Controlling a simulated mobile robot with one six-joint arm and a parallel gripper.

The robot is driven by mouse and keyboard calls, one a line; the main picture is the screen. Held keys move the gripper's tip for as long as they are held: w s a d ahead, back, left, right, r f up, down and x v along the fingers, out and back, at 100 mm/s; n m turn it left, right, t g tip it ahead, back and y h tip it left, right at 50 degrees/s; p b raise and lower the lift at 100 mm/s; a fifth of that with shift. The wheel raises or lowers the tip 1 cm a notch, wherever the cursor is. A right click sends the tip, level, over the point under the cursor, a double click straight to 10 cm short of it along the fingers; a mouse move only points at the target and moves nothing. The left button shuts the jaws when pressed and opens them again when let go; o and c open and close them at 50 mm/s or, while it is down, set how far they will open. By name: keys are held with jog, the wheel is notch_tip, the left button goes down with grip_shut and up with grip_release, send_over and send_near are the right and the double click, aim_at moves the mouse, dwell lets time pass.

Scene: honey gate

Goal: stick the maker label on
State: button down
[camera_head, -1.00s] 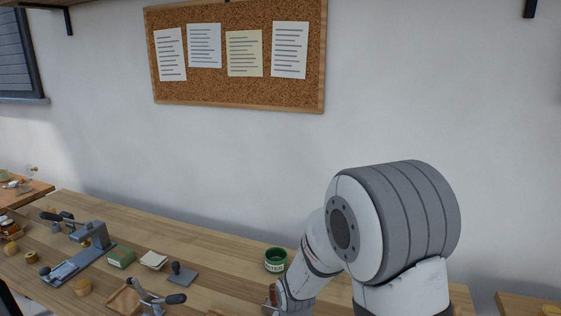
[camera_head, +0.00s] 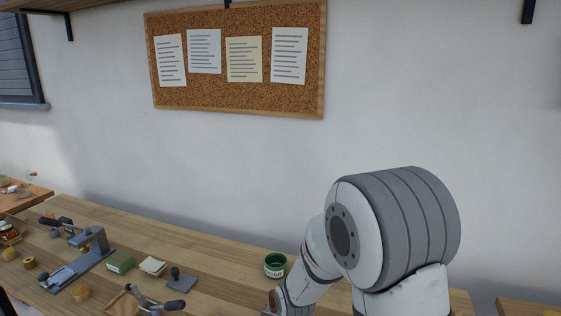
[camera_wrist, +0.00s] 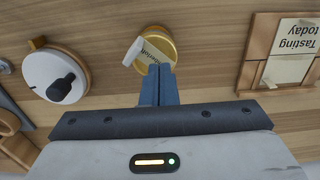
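In the wrist view a round jar or lid with a yellow rim (camera_wrist: 166,38) stands on the wooden bench, just beyond my fingertips. A white label (camera_wrist: 133,52) lies against it, with one end lifted or curled to the left and small dark printing toward the middle. My gripper (camera_wrist: 157,70) has its two blue-grey fingers together, with the tips at the label's near edge. I cannot tell whether they touch the label or the jar. In the head view my arm hides this spot.
A white round device with a black knob (camera_wrist: 58,88) stands left of the fingers; a wooden-framed "Tasting today" sign (camera_wrist: 288,68) lies right. In the head view a green tin (camera_head: 275,265), a grey press (camera_head: 85,262) and a green box (camera_head: 120,262) stand on the bench.

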jog(key=shift+f+b, duration=0.55)
jog(key=shift+f, duration=0.15)
dwell(1.3)
jog(key=shift+r, duration=0.1)
jog(key=shift+r+p, duration=2)
jog(key=shift+r, duration=0.9)
jog(key=shift+d+r, duration=0.1)
jog(key=shift+r, duration=0.2)
jog(key=s+d+r+n+t, duration=0.1)
jog(key=s+d+r+n, duration=0.1)
jog(key=s+d+r, duration=0.4)
jog(key=s+d+r+n+t, duration=0.2)
jog(key=s+d+r, duration=0.3)
jog(key=r, duration=0.8)
jog(key=shift+s+d, duration=0.4)
jog(key=shift+s, duration=0.5)
